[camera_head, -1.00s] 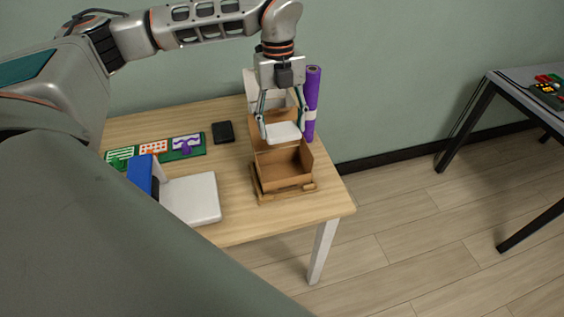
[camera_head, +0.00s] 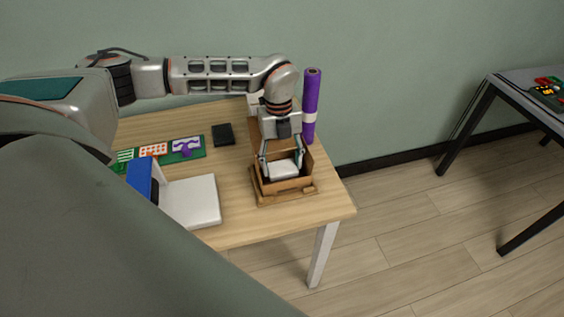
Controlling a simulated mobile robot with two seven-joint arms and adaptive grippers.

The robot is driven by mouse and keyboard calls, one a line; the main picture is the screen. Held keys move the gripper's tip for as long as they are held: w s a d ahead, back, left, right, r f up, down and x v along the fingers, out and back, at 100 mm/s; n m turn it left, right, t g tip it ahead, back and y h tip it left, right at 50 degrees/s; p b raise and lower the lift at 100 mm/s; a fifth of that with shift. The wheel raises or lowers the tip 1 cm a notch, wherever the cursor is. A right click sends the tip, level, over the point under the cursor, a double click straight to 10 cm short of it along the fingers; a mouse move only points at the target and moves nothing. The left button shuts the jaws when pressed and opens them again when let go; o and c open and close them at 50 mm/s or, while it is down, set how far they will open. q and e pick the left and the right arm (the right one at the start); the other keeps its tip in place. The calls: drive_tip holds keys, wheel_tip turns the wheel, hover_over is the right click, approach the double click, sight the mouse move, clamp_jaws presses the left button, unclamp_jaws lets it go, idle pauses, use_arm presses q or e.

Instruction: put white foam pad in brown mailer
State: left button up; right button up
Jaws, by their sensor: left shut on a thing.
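The brown mailer (camera_head: 288,187) is an open cardboard box with its lid up at the back, on a wooden tray at the right end of the table. My left gripper (camera_head: 283,166) points down into the mailer's opening and is shut on the white foam pad (camera_head: 284,170). The pad is inside the mailer's walls, near the front wall. I cannot tell whether it touches the mailer's floor. The gripper and wrist hide part of the mailer's back and lid. My right gripper is not in view.
A purple roll (camera_head: 311,105) stands just behind the mailer to the right. A black flat item (camera_head: 223,134), a green board (camera_head: 190,157) with coloured pieces, and a white and blue item (camera_head: 193,202) lie to the left. A dark-legged table (camera_head: 490,110) stands apart at right.

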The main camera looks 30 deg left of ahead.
sight(280, 163)
use_arm(q)
drive_tip(key=shift+f, duration=0.35)
drive_tip(key=shift+f, duration=0.2)
drive_tip(key=o, duration=0.5)
drive_tip(key=shift+c, duration=0.2)
wheel_tip(280, 163, up, 13)
drive_tip(key=w+a, duration=0.1)
drive_tip(key=shift+a, duration=0.15)
idle(0.6)
